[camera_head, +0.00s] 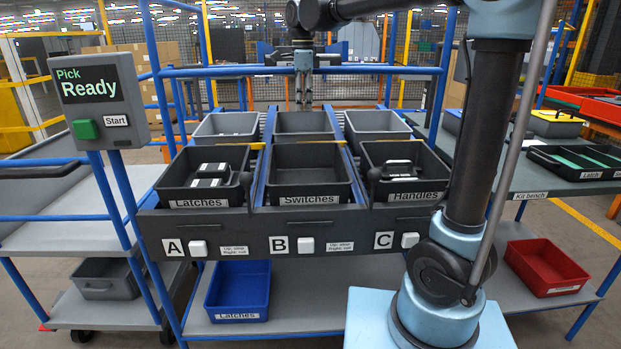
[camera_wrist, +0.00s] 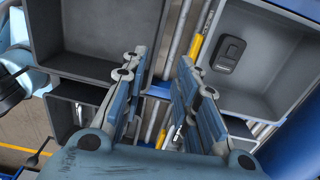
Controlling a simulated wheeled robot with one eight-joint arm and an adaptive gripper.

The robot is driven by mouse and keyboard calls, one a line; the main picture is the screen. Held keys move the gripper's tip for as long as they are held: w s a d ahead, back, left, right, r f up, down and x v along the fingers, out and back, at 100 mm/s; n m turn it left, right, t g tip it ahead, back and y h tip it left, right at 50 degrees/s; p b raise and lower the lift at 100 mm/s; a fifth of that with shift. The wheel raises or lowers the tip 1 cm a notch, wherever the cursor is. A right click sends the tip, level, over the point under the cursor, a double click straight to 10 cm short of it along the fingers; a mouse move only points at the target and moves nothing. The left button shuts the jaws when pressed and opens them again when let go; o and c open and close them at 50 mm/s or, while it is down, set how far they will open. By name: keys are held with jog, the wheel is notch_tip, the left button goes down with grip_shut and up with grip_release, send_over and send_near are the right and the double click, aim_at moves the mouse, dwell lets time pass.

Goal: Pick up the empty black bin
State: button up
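The black bin labelled Switches (camera_head: 308,193) sits in the middle front lane B of the rack and looks empty. The black Latches bin (camera_head: 203,194) at left holds dark and white parts. The black Handles bin (camera_head: 402,187) at right holds dark handles. My gripper (camera_head: 303,100) hangs pointing down above the rear of the middle lane, behind and above the Switches bin, apart from it. In the wrist view my gripper (camera_wrist: 163,65) is open, with nothing between its fingers. My arm covers part of the right side in the head view.
Grey bins (camera_head: 304,124) stand in the row behind the black ones. In the wrist view one grey bin (camera_wrist: 105,65) looks empty; another (camera_wrist: 275,85) holds a dark part. A blue bin (camera_head: 238,288) is on the lower shelf. A red bin (camera_head: 546,268) stands at right.

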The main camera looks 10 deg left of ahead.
notch_tip(320, 180, down, 11)
send_over(298, 173)
jog(key=w+d, duration=0.2)
jog(key=w, duration=0.1)
jog(key=shift+f, duration=3)
grip_shut()
